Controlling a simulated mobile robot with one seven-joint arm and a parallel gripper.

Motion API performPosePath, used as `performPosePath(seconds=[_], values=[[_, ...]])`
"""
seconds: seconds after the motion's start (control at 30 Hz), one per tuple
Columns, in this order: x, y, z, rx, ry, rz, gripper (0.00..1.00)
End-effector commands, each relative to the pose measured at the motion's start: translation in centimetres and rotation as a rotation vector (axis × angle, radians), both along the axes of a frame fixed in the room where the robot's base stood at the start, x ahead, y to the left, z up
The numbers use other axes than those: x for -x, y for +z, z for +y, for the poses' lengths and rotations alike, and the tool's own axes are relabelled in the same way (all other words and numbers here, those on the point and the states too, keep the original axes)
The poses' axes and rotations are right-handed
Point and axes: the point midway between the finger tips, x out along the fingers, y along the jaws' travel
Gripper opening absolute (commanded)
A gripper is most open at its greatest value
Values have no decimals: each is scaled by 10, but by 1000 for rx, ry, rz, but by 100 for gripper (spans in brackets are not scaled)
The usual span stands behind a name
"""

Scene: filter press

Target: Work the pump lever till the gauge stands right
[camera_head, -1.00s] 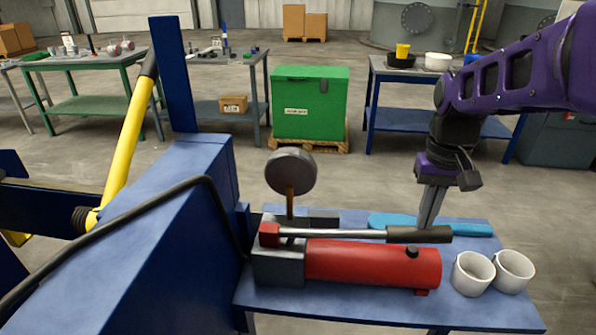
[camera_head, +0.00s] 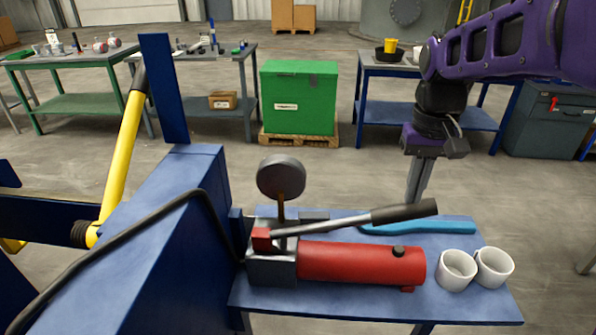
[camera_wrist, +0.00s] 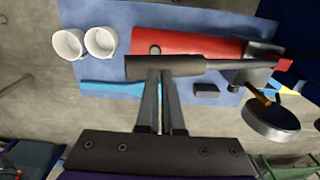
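The red hand pump (camera_head: 360,263) lies on a small blue shelf (camera_head: 300,305). Its pump lever (camera_head: 405,212), a steel rod with a dark grip, slopes up to the right. The round gauge (camera_head: 281,177) stands on a stem behind the pump block; it also shows in the wrist view (camera_wrist: 272,122). Its dial cannot be read in either view. My gripper (camera_head: 416,196) points down at the back of the grip, fingers close together with only a narrow gap. In the wrist view the grip (camera_wrist: 165,67) runs crosswise at the fingertips (camera_wrist: 161,76); nothing shows between the fingers.
Two white cups (camera_head: 475,269) stand at the shelf's right end. A light blue tool (camera_head: 420,227) lies behind the pump. A dark hose (camera_head: 180,199) runs over the blue press frame (camera_head: 150,240) at left. A green crate (camera_head: 298,98) and benches stand farther back.

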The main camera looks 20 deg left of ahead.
Motion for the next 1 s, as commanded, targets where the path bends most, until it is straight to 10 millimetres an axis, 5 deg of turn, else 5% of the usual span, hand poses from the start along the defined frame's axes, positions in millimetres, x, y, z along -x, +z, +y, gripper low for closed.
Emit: performPosePath(seconds=[0.53, 0.67, 1.0], values=[[-2, -85, -10, -2, 2, 9, 0], [-2, -73, -9, -2, 4, 6, 0], [0, -3, 0, -1, 3, 2, 0]])
